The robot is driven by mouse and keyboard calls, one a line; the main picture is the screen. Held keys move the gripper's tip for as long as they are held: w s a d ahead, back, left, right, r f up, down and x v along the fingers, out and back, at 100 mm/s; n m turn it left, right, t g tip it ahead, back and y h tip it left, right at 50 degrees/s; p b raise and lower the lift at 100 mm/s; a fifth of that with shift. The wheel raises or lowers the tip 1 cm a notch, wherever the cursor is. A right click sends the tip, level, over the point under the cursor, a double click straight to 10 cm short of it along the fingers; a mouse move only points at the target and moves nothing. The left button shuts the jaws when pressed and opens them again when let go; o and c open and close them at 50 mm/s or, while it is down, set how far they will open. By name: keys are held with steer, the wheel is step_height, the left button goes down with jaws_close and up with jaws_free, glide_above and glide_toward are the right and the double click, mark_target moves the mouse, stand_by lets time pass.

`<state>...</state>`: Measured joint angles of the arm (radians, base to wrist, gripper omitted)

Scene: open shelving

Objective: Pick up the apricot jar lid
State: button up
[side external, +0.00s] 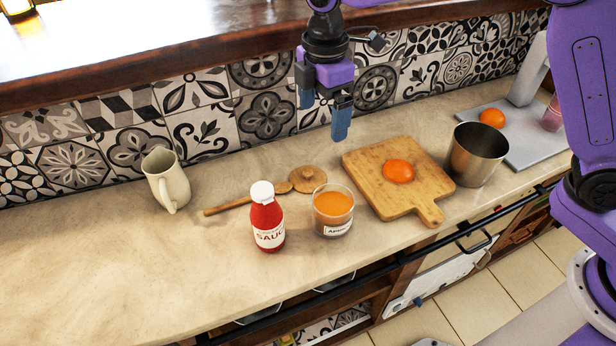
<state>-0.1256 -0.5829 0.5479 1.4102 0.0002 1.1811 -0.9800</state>
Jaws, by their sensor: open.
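The apricot jar lid (308,178) is a round wooden disc with a small knob. It lies on the counter behind the apricot jar (333,211), next to the end of a wooden spoon. The jar is glass, filled with orange, has a white label and stands uncovered. My gripper (324,120) hangs above the counter near the tiled wall, higher than the lid and a little to its right in the picture. Its blue-tipped fingers point down, open and empty, apart from everything.
A red sauce bottle (267,222) stands left of the jar. The wooden spoon (232,205) lies left of the lid. A cutting board (385,196) with an orange fruit (398,171) and a metal cup (476,154) are to the right. A cream pitcher (167,180) stands left; the counter's left is clear.

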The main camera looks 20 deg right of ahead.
steer(key=w+a+f, duration=0.1)
steer(key=w+a, duration=0.1)
steer(key=w, duration=0.1)
glide_above(305, 173)
steer(key=shift+n, duration=0.4)
steer(key=f, duration=1.1)
steer(key=shift+s+d+f, duration=0.1)
steer(key=shift+s+f, duration=0.1)
steer(key=shift+f, duration=0.15)
steer(key=shift+w+f, duration=0.15)
steer(key=shift+f, duration=2.85)
steer(key=c, duration=0.8)
